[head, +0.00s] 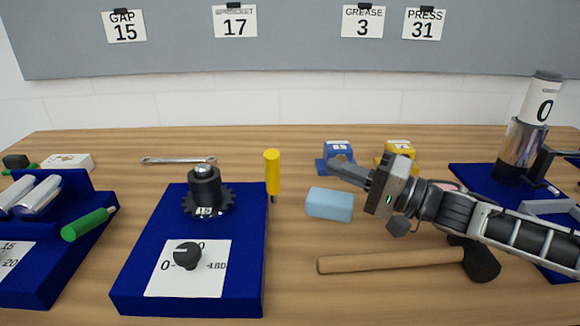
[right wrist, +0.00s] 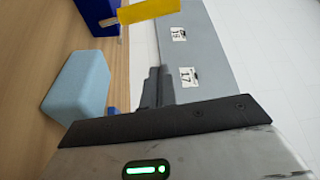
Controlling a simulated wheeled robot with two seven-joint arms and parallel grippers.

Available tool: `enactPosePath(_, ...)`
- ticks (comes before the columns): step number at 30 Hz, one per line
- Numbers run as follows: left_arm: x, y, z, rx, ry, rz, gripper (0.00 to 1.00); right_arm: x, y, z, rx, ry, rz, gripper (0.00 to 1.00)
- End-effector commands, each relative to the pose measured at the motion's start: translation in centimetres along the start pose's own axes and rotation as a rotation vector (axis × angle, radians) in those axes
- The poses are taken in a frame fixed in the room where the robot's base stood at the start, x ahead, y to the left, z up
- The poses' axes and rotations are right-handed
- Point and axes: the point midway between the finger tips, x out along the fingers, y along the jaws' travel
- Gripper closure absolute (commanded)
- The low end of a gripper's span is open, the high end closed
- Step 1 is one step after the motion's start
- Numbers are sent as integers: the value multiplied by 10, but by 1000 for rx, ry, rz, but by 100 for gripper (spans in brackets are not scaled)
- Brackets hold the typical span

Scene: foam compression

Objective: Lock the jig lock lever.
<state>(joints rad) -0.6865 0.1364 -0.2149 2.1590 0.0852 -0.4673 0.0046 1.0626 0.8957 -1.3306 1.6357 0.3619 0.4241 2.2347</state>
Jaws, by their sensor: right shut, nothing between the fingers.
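A yellow upright handle (head: 272,172), which looks like the lock lever, stands at the right edge of the blue jig base (head: 255,255), with a short dark stem below it. The jig carries a black toothed gear (head: 206,192) and a black knob (head: 187,256) on a white dial plate. In the right wrist view the yellow handle (right wrist: 150,12) lies at the top, beside a blue block (right wrist: 97,15). My right gripper (head: 338,165) is shut and empty, right of the handle and apart from it; its fingers (right wrist: 158,85) show together. My left gripper is out of view.
A light blue block (head: 330,204) lies between jig and right gripper. A hammer (head: 390,261) lies in front below my right arm. Blue (head: 338,151) and yellow (head: 400,150) blocks stand behind. A wrench (head: 178,161) lies at the back; a blue fixture (head: 75,250) stands left.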

Motion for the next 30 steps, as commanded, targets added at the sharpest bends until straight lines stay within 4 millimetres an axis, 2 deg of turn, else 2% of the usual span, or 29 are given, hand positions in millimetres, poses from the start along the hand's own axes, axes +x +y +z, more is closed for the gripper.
enactPosePath(5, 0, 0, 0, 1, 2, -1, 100, 11, -1, 1, -1, -2, -2, 100)
enactPosePath(20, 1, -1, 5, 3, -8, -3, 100, 103, 0, 1, -3, -2, -1, 100)
enactPosePath(24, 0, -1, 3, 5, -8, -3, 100, 94, 1, 20, 2, -1, 1, 100)
enactPosePath(30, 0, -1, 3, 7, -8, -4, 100, 88, 0, 36, 0, 0, 0, 100)
